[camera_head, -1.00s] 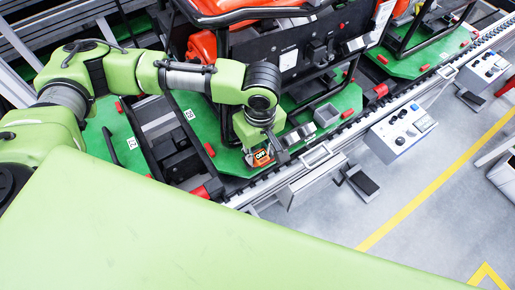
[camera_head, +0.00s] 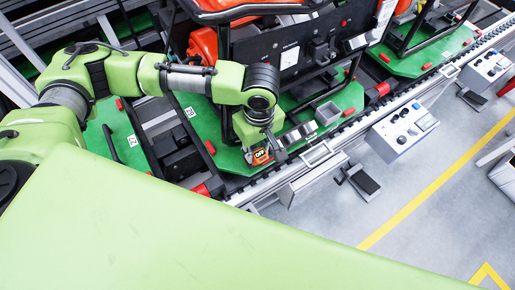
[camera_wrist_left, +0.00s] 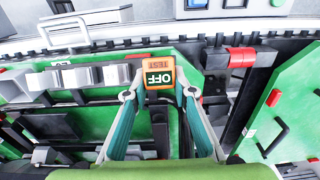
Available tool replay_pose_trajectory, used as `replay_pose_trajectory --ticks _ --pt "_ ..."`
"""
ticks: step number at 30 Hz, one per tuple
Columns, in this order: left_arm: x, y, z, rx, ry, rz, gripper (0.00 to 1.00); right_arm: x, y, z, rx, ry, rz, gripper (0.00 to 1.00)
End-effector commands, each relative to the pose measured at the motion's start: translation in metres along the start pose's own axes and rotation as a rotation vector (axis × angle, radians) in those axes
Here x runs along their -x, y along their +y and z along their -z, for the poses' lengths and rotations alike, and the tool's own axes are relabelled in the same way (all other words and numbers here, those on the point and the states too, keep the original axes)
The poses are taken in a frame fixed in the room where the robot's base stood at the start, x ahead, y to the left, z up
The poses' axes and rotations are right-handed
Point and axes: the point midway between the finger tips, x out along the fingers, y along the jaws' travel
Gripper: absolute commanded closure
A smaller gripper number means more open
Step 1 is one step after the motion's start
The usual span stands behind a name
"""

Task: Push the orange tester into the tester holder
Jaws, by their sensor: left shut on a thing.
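The orange tester (camera_head: 261,155), with a dark "OFF" label, is low at the front edge of a green pallet in the head view. In the left wrist view the tester (camera_wrist_left: 158,69) shows "OFF" and "TEST" upside down. My left gripper (camera_wrist_left: 158,94) is shut on it, with one finger on each side. In the head view the left gripper (camera_head: 264,147) points down at the pallet's front edge. A row of grey metal blocks (camera_wrist_left: 77,77) is beside the tester; I cannot tell whether the tester holder is among them. My right gripper is not in view.
The green pallet (camera_head: 230,162) carries a black frame with an orange-red machine. A grey open box (camera_head: 328,113) stands to the right of the gripper. The conveyor rail and a control box (camera_head: 400,131) are at the front. Grey floor lies beyond.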

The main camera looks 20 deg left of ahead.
Motion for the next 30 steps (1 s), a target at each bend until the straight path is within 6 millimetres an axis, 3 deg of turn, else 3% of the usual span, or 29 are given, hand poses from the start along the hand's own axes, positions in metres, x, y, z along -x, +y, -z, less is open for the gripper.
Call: replay_pose_trajectory --ticks 9,10,12,23,26,30 --pt "-0.003 0.0 0.002 0.0 0.001 -0.001 1.0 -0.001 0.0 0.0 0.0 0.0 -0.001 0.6" --pt "-0.003 0.0 0.002 0.0 0.001 -0.001 0.68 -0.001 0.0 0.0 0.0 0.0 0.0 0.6" --pt "-0.003 0.0 0.002 0.0 0.001 -0.001 0.56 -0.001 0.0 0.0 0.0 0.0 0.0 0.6" --pt "-0.001 0.0 0.001 0.0 0.0 -0.001 0.56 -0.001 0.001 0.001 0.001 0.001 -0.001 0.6" --pt "0.008 0.001 0.001 0.0 -0.001 -0.002 0.56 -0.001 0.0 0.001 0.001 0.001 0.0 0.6" --pt "0.035 0.001 0.002 0.0 0.001 -0.006 0.56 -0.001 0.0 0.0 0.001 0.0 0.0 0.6"
